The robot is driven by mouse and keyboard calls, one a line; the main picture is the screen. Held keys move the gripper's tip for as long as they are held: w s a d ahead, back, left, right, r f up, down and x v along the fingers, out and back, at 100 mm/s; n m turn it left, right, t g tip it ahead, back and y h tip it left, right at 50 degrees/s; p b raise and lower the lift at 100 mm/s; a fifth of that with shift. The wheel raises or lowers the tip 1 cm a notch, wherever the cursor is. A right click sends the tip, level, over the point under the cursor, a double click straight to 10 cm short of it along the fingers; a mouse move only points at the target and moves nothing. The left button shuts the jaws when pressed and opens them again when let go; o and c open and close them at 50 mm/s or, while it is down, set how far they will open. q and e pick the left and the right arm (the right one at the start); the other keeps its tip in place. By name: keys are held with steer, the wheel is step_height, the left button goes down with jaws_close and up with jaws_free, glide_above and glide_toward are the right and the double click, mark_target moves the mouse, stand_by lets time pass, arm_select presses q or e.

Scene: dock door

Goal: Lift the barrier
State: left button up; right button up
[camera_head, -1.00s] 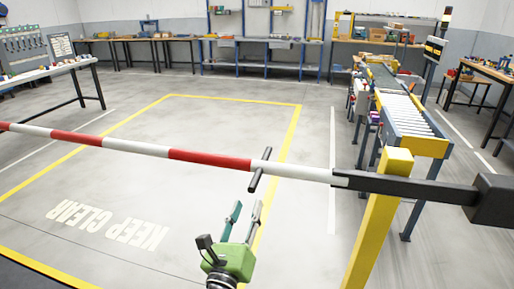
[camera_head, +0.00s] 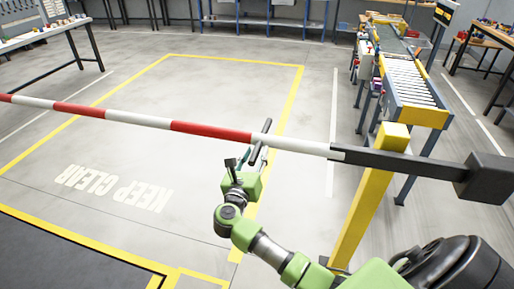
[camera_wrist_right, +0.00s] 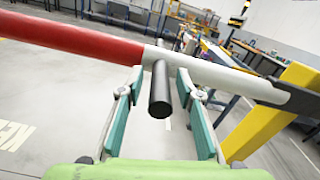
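The barrier is a red and white striped pole (camera_head: 210,131) lying across the view, level or nearly so. A short black handle (camera_head: 266,128) crosses it on a white section right of a red one. My right gripper (camera_head: 254,157) is at the handle, below the pole. In the right wrist view my right gripper (camera_wrist_right: 158,82) is open, its teal-padded fingers on either side of the black handle (camera_wrist_right: 160,98), with gaps visible on both sides. The pole (camera_wrist_right: 205,72) passes just beyond the fingertips. My left gripper is not in view.
A yellow post (camera_head: 365,200) stands under the pole's black right end, with a black block (camera_head: 484,180) at the tip. A roller conveyor (camera_head: 408,85) stands behind at the right. The yellow-outlined KEEP CLEAR floor area (camera_head: 120,150) is empty.

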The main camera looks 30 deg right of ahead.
steer(key=shift+x, duration=0.95)
steer(key=shift+c, duration=0.5)
jaws_close()
